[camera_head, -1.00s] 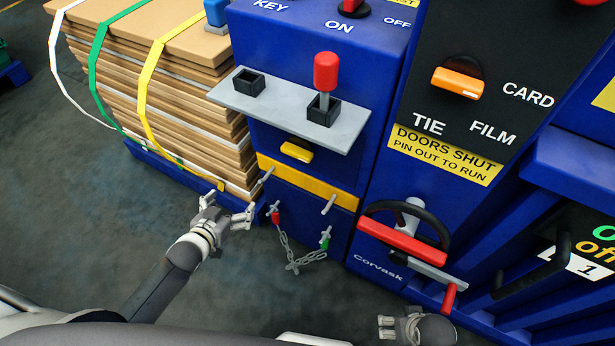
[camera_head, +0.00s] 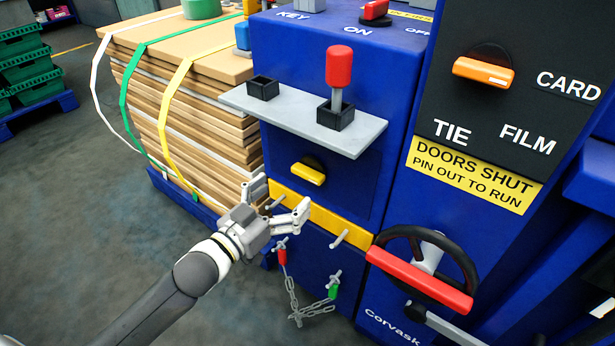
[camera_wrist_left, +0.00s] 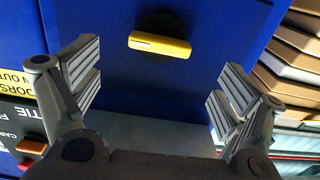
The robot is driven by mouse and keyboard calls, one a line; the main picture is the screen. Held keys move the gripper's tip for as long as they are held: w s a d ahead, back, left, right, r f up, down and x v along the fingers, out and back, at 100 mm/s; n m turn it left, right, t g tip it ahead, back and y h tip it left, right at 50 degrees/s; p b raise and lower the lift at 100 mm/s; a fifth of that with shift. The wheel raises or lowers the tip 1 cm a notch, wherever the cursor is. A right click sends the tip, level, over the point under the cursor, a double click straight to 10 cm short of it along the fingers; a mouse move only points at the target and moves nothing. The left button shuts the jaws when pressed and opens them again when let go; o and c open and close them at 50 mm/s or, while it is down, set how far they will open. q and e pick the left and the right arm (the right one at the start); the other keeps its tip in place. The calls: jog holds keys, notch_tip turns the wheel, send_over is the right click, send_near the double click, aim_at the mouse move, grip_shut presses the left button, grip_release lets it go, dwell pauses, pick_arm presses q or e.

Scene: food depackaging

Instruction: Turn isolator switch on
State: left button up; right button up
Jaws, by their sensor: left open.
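A yellow rotary handle (camera_head: 308,173) on a black round base sits on the blue cabinet's front, below the grey shelf. A red rotary handle (camera_head: 375,12) sits on the cabinet top beside the words ON and OFF. I cannot tell for sure which is the isolator switch. My left gripper (camera_head: 281,198) is open and empty, in front of the cabinet, just left of and below the yellow handle. In the left wrist view the yellow handle (camera_wrist_left: 160,44) lies ahead between the spread fingers (camera_wrist_left: 155,80), apart from them. My right gripper is out of view.
A grey shelf (camera_head: 290,120) with a red-topped lever (camera_head: 339,75) juts out above the yellow handle. Pins stick out of a yellow bar (camera_head: 355,236). A chain (camera_head: 295,305) hangs below. Strapped cardboard (camera_head: 190,110) stands left. A black wheel with a red bar (camera_head: 420,280) is right.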

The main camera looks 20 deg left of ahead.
aim_at(304, 177)
pick_arm(q)
jog(key=b+x, duration=0.1)
jog(key=x, duration=0.5)
jog(key=shift+w+d, duration=0.1)
jog(key=shift+w, duration=0.25)
jog(key=shift+x, duration=0.9)
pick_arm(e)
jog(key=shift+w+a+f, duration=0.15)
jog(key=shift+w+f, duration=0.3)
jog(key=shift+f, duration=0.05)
pick_arm(q)
jog(key=c, duration=1)
